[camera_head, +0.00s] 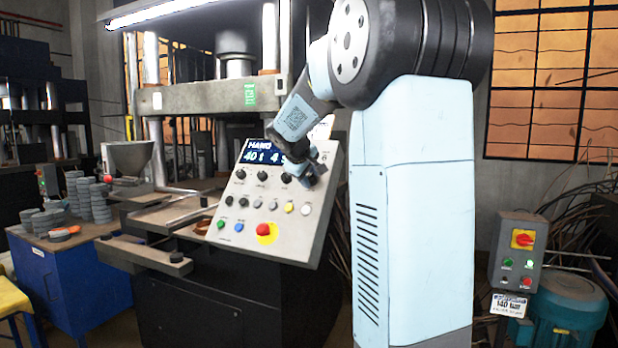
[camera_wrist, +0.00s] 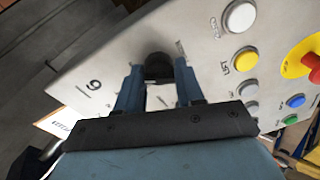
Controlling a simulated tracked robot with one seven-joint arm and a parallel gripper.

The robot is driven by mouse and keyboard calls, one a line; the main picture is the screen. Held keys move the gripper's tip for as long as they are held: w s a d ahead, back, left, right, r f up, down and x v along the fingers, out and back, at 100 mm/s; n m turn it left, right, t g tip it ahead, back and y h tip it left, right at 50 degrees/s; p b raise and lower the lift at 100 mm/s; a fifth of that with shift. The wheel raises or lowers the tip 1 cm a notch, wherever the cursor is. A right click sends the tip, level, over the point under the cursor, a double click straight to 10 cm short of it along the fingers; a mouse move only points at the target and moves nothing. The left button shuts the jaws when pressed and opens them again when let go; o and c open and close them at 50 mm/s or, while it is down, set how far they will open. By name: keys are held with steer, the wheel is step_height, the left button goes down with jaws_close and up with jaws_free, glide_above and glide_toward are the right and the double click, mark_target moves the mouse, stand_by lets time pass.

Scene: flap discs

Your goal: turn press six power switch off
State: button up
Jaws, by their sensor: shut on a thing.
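The grey control panel (camera_head: 290,245) of the press faces me, with a lit display reading "MANU" (camera_head: 262,151). My gripper (camera_head: 316,168) is at the panel's upper right, below my bent arm. In the wrist view, my gripper (camera_wrist: 158,76) has its two blue fingers on either side of a black rotary knob (camera_wrist: 157,58), shut on it.
Several black knobs (camera_head: 262,176), a white button (camera_head: 307,209), a yellow button (camera_head: 290,207) and a red mushroom button (camera_head: 264,230) are on the panel. A blue cabinet (camera_head: 75,275) with grey disc stacks is at left. A switch box (camera_head: 520,250) and teal motor (camera_head: 568,310) are at right.

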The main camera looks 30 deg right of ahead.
steer(key=c, duration=0.4)
steer(key=shift+n, duration=0.3)
steer(key=n, duration=0.5)
steer(key=shift+a+g, duration=0.1)
steer(key=shift+g, duration=0.2)
steer(key=n, duration=0.5)
steer(key=shift+w+r+n, duration=0.1)
steer(key=shift+n, duration=0.3)
steer(key=o, duration=0.7)
steer(key=shift+o, duration=1.4)
